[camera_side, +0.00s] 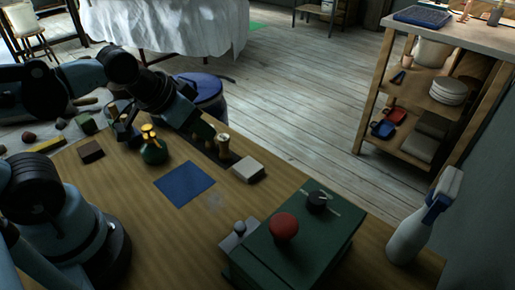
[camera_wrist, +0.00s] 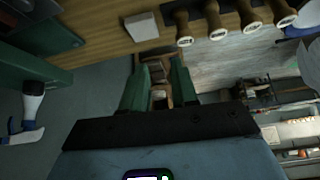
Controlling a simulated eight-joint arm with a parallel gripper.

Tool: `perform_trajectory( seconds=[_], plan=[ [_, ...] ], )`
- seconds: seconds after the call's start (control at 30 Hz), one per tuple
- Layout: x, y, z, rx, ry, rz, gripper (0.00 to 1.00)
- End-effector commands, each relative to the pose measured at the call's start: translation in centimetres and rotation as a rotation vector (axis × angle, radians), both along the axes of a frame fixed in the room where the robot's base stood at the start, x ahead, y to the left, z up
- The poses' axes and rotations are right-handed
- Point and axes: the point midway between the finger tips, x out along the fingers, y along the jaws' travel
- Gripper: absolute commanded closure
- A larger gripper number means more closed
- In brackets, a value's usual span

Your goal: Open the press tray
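The green press box (camera_side: 295,240) stands at the front right of the wooden table, with a red knob (camera_side: 284,226) and a black dial (camera_side: 317,201) on top. A small grey piece with a rounded knob (camera_side: 239,232) sits against its left side; I cannot tell whether it belongs to the tray. No tray is clearly seen pulled out. Part of the green box (camera_wrist: 28,65) shows at the left there.
A spray bottle (camera_side: 412,232) stands right of the press. A shelf unit (camera_side: 420,115) stands beyond.

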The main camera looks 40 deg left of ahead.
Motion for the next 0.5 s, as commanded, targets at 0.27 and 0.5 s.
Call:
perform_trajectory(
  seconds=[0.27, 0.5],
  plan=[
    [-5.0, -8.7, 0.4, 0.047, 0.128, -0.458, 0.5],
    [-8.6, -11.8, 0.7, 0.081, 0.188, -0.692, 0.5]
  ],
)
